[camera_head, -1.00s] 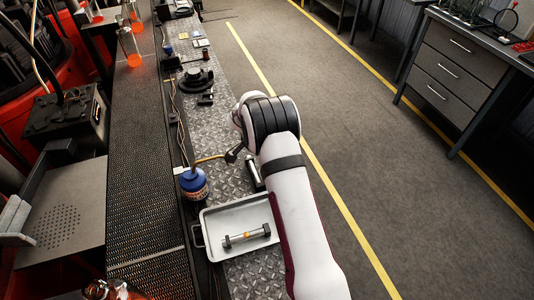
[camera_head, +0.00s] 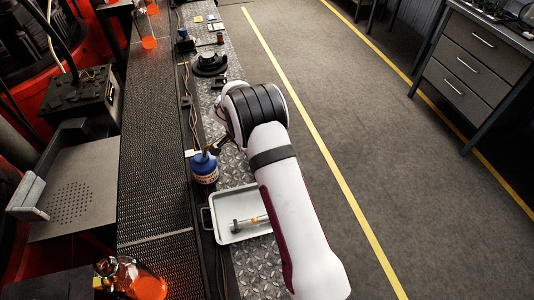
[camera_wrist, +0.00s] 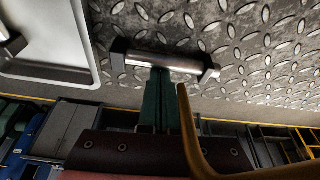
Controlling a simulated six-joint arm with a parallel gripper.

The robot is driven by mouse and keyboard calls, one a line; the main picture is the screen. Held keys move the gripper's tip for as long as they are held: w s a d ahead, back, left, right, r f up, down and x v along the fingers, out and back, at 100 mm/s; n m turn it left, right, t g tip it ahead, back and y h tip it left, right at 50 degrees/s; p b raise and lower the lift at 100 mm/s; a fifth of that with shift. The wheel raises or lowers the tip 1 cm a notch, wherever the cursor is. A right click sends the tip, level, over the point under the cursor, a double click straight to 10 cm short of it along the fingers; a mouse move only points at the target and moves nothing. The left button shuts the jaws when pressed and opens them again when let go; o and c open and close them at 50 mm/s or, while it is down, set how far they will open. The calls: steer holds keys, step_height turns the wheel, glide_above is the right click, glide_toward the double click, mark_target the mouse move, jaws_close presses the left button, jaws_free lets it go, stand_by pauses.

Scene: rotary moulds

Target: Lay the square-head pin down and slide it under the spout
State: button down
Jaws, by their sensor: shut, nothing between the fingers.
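The square-head pin (camera_wrist: 172,63), a shiny steel shaft with a dark block at each end, appears to lie on the diamond-tread plate in the wrist view. My gripper (camera_wrist: 159,82) is shut, its dark green fingers together, with the tips right at the middle of the shaft; contact is unclear. The tan spout (camera_wrist: 194,135) curves up close beside the fingers, its tip near the pin. In the head view the spout (camera_head: 213,145) rises from a blue can (camera_head: 204,168). There my arm hides the gripper and this pin.
A pale metal tray (camera_head: 217,226) holds another pin (camera_head: 249,223) with an orange band; its corner shows in the wrist view (camera_wrist: 50,72). A black round fixture (camera_head: 209,65) stands farther along the tread-plate strip. A mesh conveyor (camera_head: 155,150) runs along the left.

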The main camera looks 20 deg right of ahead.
steer(key=d, duration=0.3)
steer(key=shift+w, duration=0.15)
steer(key=shift+w+d+r, duration=0.1)
steer(key=shift+d+r, duration=0.15)
steer(key=shift+r, duration=0.55)
steer(key=v, duration=0.8)
steer(key=c, duration=1.6)
jaws_free()
steer(key=shift+a+r, duration=0.1)
